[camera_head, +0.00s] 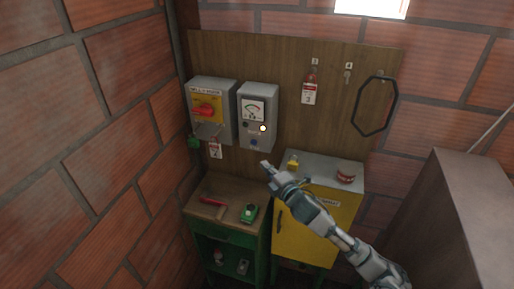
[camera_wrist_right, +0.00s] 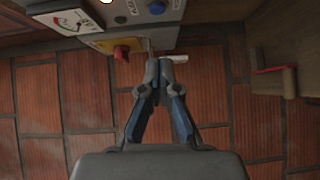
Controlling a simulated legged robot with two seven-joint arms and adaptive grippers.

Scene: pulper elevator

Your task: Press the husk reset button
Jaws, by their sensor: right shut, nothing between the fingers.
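A grey gauge box (camera_head: 257,105) hangs on the wooden back board. It carries a dial, a lit pale button (camera_head: 263,128), a dark button (camera_head: 245,125) and a blue button (camera_head: 253,142). Its small lettering is too small to read, so I cannot tell which one is the husk reset. The blue button also shows at the top of the wrist view (camera_wrist_right: 157,7), beside the dark button (camera_wrist_right: 120,19). My right gripper (camera_head: 266,165) is shut and empty, below the gauge box in the head view. In the wrist view its fingertips (camera_wrist_right: 158,64) appear below the buttons. My left gripper is not in view.
A grey box with a red rotary switch (camera_head: 207,110) hangs left of the gauge box. Below stand a green bench (camera_head: 228,187) with tools and a yellow cabinet (camera_head: 315,222). A padlock-like yellow item (camera_head: 293,161) and a round item (camera_head: 346,171) sit on the cabinet.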

